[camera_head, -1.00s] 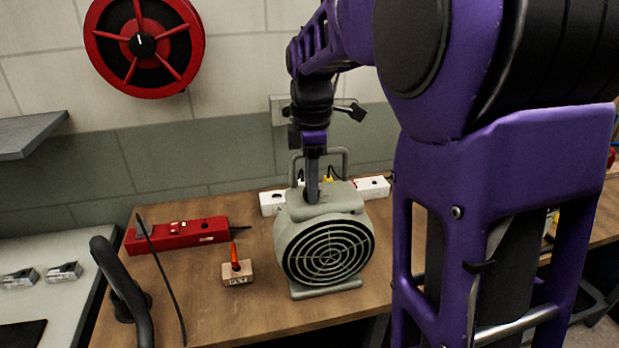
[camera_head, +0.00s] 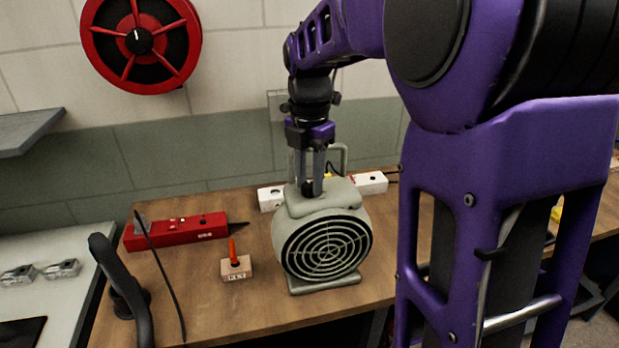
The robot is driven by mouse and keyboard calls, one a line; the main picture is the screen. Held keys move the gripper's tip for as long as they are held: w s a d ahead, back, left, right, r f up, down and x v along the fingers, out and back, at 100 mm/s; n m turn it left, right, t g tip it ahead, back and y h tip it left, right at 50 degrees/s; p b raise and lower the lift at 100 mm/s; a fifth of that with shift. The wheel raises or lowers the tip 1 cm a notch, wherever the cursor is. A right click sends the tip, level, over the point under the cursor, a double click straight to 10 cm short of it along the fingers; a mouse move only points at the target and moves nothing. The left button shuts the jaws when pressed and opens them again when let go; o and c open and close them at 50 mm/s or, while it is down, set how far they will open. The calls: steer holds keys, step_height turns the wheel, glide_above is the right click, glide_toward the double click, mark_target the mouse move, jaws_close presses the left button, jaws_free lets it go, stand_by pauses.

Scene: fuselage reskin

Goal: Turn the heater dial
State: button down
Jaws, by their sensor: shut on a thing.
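The heater (camera_head: 326,222) is a grey-green drum with a round black front grille, a base foot and a tube handle behind its top. It stands upright on the wooden workbench (camera_head: 200,300). My gripper (camera_head: 312,188) points straight down at the heater's top, with its two fingers on a small dark dial (camera_head: 309,189) there. The fingers are shut on the dial and hide much of it, so its pointer setting cannot be read.
A red power strip (camera_head: 175,231) and a small wooden block with an orange-red stick (camera_head: 236,267) are left of the heater. A white power strip (camera_head: 370,182) lies behind it. A red reel (camera_head: 140,41) hangs on the wall.

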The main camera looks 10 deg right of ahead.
mark_target(310, 185)
stand_by(0.4)
steer(key=c, duration=0.5)
jaws_free()
steer(key=shift+c, duration=0.2)
step_height(310, 185, up, 17)
steer(key=shift+r, duration=0.2)
